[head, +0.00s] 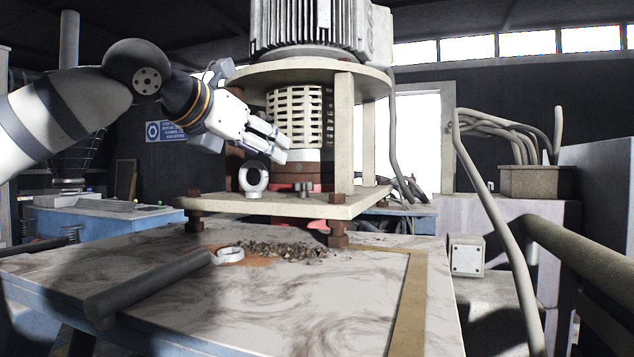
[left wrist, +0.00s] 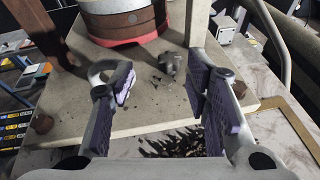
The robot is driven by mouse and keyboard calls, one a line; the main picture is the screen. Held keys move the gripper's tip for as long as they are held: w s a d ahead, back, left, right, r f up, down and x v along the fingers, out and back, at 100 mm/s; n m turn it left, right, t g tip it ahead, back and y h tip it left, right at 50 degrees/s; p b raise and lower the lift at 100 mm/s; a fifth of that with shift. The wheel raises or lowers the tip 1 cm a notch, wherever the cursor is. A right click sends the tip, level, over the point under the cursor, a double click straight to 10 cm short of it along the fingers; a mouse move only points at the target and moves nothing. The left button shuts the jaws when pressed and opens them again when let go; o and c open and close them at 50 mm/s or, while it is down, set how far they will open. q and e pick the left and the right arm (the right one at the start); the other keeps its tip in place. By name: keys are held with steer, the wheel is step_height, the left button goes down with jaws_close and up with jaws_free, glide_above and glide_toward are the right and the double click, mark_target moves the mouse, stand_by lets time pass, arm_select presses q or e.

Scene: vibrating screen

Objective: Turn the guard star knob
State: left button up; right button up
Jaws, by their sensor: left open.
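The guard is a pale slotted cylinder (head: 295,108) under the motor. A small dark star knob (head: 303,188) sits low at its front, on the pale plate (head: 340,205). In the left wrist view the star knob (left wrist: 168,64) is grey and lies beyond the fingertips, between their lines. My left gripper (head: 284,148) is open and empty, above and a little left of the knob, apart from it. Its two purple-padded fingers (left wrist: 160,84) point over the plate in the left wrist view. My right gripper is in neither view.
A pale lifting ring (head: 253,180) stands on the plate left of the knob; the left finger partly overlaps it in the wrist view. Upright posts (head: 344,135) carry the motor (head: 312,28). Dark gravel (head: 285,250) lies on the table below.

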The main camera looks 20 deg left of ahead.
mark_target(303, 188)
arm_select(q)
steer(key=shift+g, duration=0.5)
steer(key=x, duration=0.3)
steer(key=f+x, duration=0.1)
steer(key=x, duration=0.3)
steer(key=d+x, duration=0.1)
steer(key=x, duration=0.3)
steer(key=shift+s+d+f, duration=0.1)
steer(key=shift+s+f, duration=0.15)
steer(key=shift+f, duration=0.05)
steer(key=shift+c, duration=0.4)
steer(key=c, duration=0.8)
